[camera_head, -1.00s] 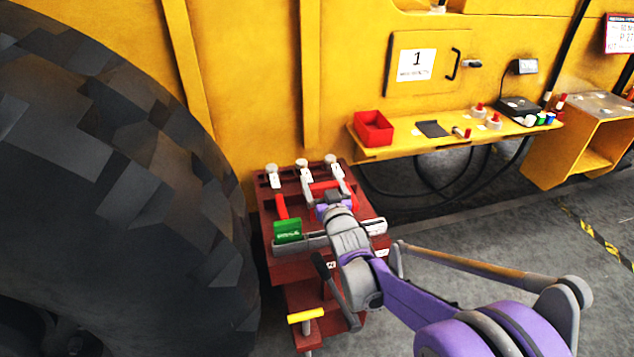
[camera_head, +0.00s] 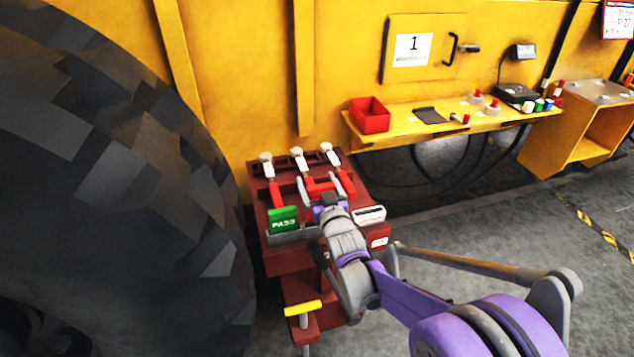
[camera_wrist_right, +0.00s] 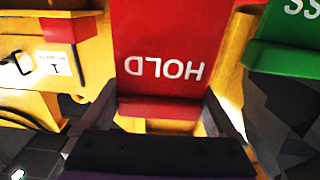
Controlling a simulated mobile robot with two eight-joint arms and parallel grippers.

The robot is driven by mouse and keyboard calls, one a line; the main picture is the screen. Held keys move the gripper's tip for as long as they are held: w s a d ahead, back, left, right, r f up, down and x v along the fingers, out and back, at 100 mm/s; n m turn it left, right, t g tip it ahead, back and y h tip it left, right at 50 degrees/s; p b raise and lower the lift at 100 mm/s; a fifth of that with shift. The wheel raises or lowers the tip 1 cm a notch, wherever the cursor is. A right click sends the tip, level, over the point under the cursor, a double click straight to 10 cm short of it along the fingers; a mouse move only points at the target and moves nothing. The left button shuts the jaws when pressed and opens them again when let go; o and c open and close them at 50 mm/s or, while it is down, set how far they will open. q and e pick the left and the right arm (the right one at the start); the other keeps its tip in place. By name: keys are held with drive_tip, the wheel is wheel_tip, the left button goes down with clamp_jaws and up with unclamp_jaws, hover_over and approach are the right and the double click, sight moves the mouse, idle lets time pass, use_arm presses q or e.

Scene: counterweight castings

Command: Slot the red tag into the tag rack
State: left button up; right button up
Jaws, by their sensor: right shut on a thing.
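The red tag (camera_wrist_right: 165,45) lettered HOLD fills the middle of the right wrist view, its lettering upside down there. My right gripper (camera_wrist_right: 160,103) is shut on its lower edge, a finger at each side. In the head view this gripper (camera_head: 328,205) is over the front of the dark red stand, and my wrist largely hides the tag. The tag rack (camera_head: 290,237) is the grey strip along the stand's front. A green PASS tag (camera_head: 283,220) stands at its left and a white tag (camera_head: 369,214) at its right. My wrist hides the rack's middle. My left gripper is not in view.
The stand (camera_head: 258,208) carries several levers with red handles and white knobs behind the rack. A huge black tire (camera_head: 130,170) is close on the left. A yellow shelf (camera_head: 400,137) with a red bin (camera_head: 370,115) is behind right. The floor at right is clear.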

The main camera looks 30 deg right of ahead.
drive_tip(key=shift+f, duration=0.35)
drive_tip(key=shift+f+b, duration=1.4)
drive_tip(key=shift+f, duration=0.45)
drive_tip(key=shift+f+b, duration=0.3)
drive_tip(key=shift+f, duration=0.25)
idle(0.3)
drive_tip(key=o, duration=1)
drive_tip(key=shift+s, duration=0.1)
drive_tip(key=p+v, duration=0.1)
drive_tip(key=v, duration=0.9)
wheel_tip(320, 180, up, 7)
drive_tip(key=p, duration=0.5)
drive_tip(key=shift+s+p, duration=0.25)
drive_tip(key=shift+p, duration=0.15)
